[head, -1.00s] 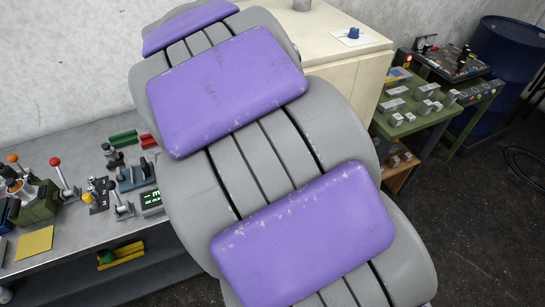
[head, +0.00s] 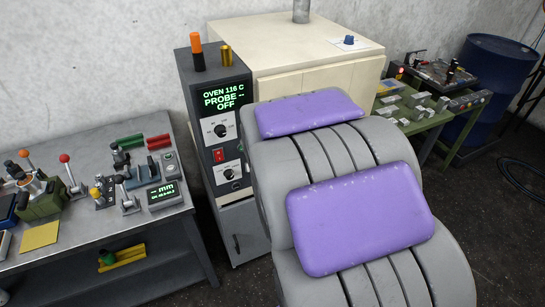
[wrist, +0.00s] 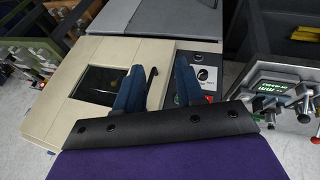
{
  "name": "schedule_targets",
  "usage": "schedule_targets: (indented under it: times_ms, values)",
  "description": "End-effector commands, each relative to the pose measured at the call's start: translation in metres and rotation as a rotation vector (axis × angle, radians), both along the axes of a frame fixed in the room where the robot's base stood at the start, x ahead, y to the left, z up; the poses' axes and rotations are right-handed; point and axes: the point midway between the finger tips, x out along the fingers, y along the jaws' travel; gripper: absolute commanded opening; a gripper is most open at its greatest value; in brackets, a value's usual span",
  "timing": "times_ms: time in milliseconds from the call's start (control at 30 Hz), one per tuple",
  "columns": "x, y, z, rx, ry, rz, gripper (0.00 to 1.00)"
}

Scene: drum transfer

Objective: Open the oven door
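The cream oven (head: 300,45) stands behind my arm in the head view, which hides most of its front. The wrist view shows the oven door (wrist: 130,58) with a dark window (wrist: 103,86); the door looks flush with the front. A dark bar handle (wrist: 152,78) stands on the door beside the window. My gripper (wrist: 160,66) has two blue fingers spread apart, with the handle showing between them. Nothing is clamped. I cannot tell how far the fingertips are from the handle. My gripper is not visible in the head view.
A grey control cabinet (head: 222,125) reading "OVEN 116 C" stands left of the oven. A workbench (head: 75,235) with tools and levers is further left. A green cart (head: 415,125) and a blue drum (head: 490,75) are at right.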

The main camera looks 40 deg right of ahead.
Motion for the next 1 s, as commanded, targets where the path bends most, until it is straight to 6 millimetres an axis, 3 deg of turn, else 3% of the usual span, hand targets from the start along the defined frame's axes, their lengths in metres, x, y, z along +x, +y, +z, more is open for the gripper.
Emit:
schedule_targets:
  times_ms: [33,100,400,600,767,1000]
  values:
    - [0.011,-0.024,-0.011,-0.027,-0.031,0.003,0.38]
    - [0.030,-0.051,-0.020,-0.064,-0.092,0.029,0.38]
    - [0.082,-0.131,-0.067,-0.134,-0.350,0.177,0.38]
    - [0.094,-0.156,-0.102,-0.092,-0.561,0.275,0.38]
    - [0.089,-0.162,-0.124,-0.017,-0.764,0.321,0.38]
    - [0.068,-0.157,-0.130,0.093,-1.083,0.331,0.38]
